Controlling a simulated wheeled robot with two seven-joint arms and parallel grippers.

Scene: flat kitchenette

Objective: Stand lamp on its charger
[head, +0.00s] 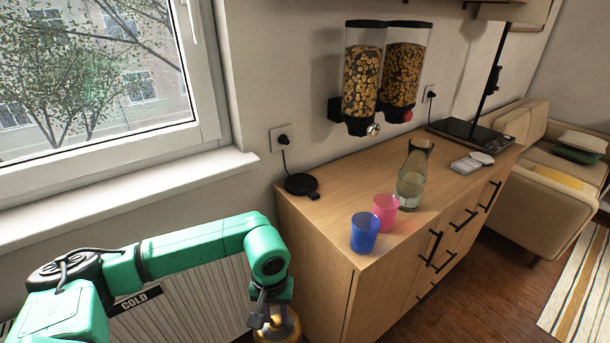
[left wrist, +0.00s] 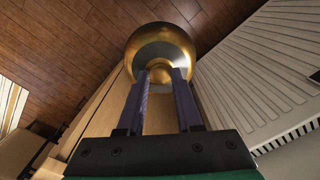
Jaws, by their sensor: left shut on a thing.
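The charger (head: 301,184) is a flat black round pad at the back left corner of the wooden cabinet top. A cable joins it to the wall socket, and its top is bare. The lamp (head: 284,329), gold and rounded, is at the bottom of the head view, partly cut off. My left gripper (head: 268,312) is shut on it, in front of the cabinet's left end and below the top. In the left wrist view the lamp's gold dome with a dark ring (left wrist: 160,48) is between the two fingers. My right gripper is not in view.
A blue cup (head: 365,233), a pink cup (head: 385,212) and a glass carafe (head: 412,178) stand right of the charger on the cabinet top (head: 325,215). Cereal dispensers (head: 362,80) hang above. A radiator (head: 190,295) and window sill (head: 120,190) are at left.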

